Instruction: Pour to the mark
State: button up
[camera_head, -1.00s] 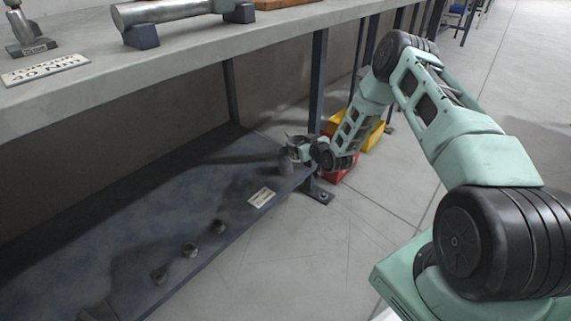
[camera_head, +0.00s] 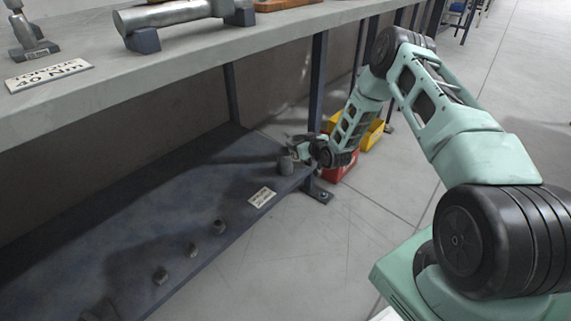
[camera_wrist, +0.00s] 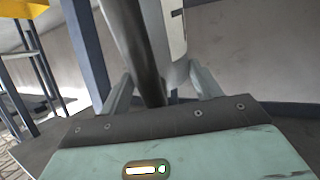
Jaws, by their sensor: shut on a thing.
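My gripper (camera_head: 304,147) is low over the far right end of the dark lower shelf, small and partly hidden by its own arm in the head view. In the wrist view its two fingers are shut on a pale grey container (camera_wrist: 172,48). A dark, tube-like part (camera_wrist: 135,45) stands along its left side, and a faint mark shows on its right side. I cannot see a level mark or any liquid.
The shelf (camera_head: 130,215) carries a white label (camera_head: 262,197) and several small dark lumps (camera_head: 219,227) along its front edge. The workbench top (camera_head: 150,70) overhangs it. A bench leg (camera_head: 318,85) stands close behind my gripper. Red (camera_head: 342,168) and yellow (camera_head: 374,135) bins are beyond.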

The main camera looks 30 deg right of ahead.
jog(key=shift+w+r+g+p, duration=0.15)
jog(key=shift+r+g+p, duration=0.15)
jog(key=shift+r+p, duration=0.35)
dwell(0.5)
jog(key=shift+p, duration=0.4)
jog(key=shift+w+a+r+n+g+p, duration=0.15)
jog(key=shift+w+r+n+g+p, duration=0.15)
jog(key=shift+r+g+p, duration=0.45)
dwell(1.6)
jog(key=shift+f+h+p, duration=0.1)
jog(key=shift+h+p, duration=0.2)
jog(key=shift+p, duration=0.1)
jog(key=shift+g, duration=0.25)
jog(key=shift+w+a+r+g+p, duration=0.15)
jog(key=shift+w+r+g+p, duration=0.2)
jog(key=shift+r+g+p, duration=0.35)
dwell(1.2)
jog(key=shift+w, duration=0.1)
jog(key=shift+p, duration=0.3)
dwell(0.3)
jog(key=shift+w+a+r+n+g+h, duration=0.1)
jog(key=shift+w+r+n+g+h, duration=0.1)
jog(key=shift+n+g+h, duration=0.15)
